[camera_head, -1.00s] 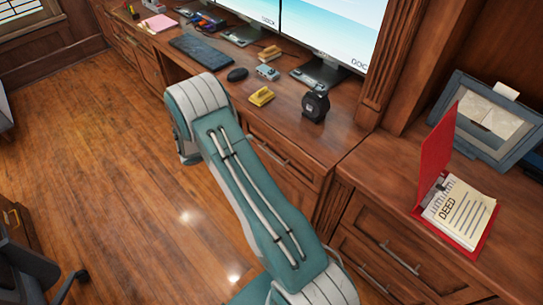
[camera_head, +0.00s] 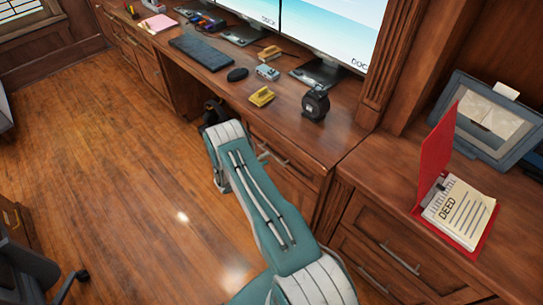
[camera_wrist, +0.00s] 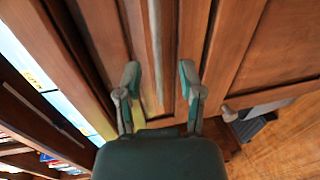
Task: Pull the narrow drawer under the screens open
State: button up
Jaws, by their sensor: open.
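The narrow drawer (camera_head: 285,166) is in the desk front below the right screen, with a metal bar handle (camera_head: 272,154). It looks shut. In the wrist view a wooden front (camera_wrist: 112,35) fills the upper middle, and a pale bar handle (camera_wrist: 156,45) runs up the picture. My gripper (camera_wrist: 159,75) is open, one finger on each side of that bar's line. I cannot tell whether the fingers touch the front. In the head view my forearm hides part of the desk front, and only a dark bit of the gripper shows past its end.
A red deed folder (camera_head: 455,210) lies on the right cabinet. Open wooden floor (camera_head: 120,180) lies to the left.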

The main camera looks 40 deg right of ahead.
aim_at(272, 156)
jog(key=shift+x, duration=1.95)
grip_shut()
jog(key=shift+a, duration=0.1)
jog(key=f+v, duration=0.3)
jog(key=v, duration=1.5)
jog(key=a+f+v, duration=0.1)
jog(key=f+v, duration=0.2)
jog(key=v, duration=1.5)
jog(key=shift+s+a+f, duration=0.3)
jog(key=shift+a+f, duration=0.15)
jog(key=shift+f, duration=0.1)
